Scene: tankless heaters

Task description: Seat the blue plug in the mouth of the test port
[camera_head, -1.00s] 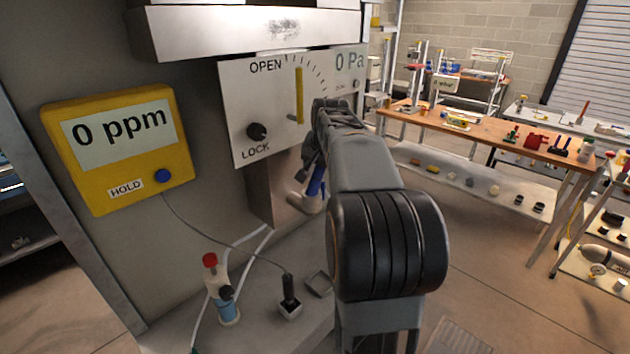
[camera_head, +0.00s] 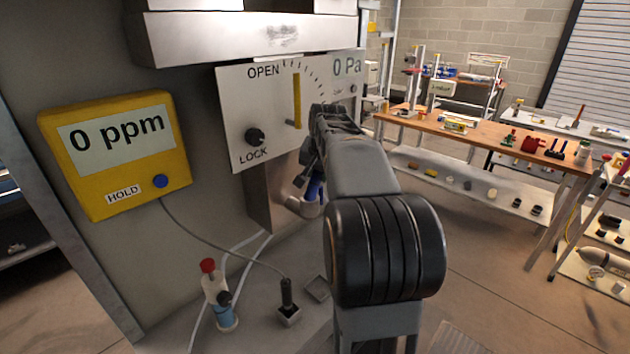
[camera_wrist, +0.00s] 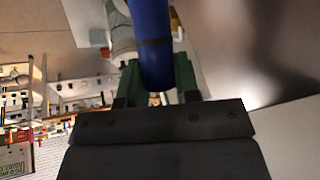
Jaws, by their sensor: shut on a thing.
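The blue plug (camera_wrist: 150,38) is a long blue cylinder with a dark band, held between the green fingers of my gripper (camera_wrist: 157,78) in the wrist view. In the head view part of the blue plug (camera_head: 315,188) shows below my arm's end, beside a pale grey pipe elbow (camera_head: 300,207) low on the cabinet. This elbow may be the test port; its mouth is hidden. A grey-white rounded fitting (camera_wrist: 120,38) stands just left of the plug in the wrist view. I cannot tell whether plug and port touch.
A yellow meter (camera_head: 60,160) reads 0 ppm. A red-capped bottle (camera_head: 223,318) and a black-handled block (camera_head: 288,312) stand on the shelf below.

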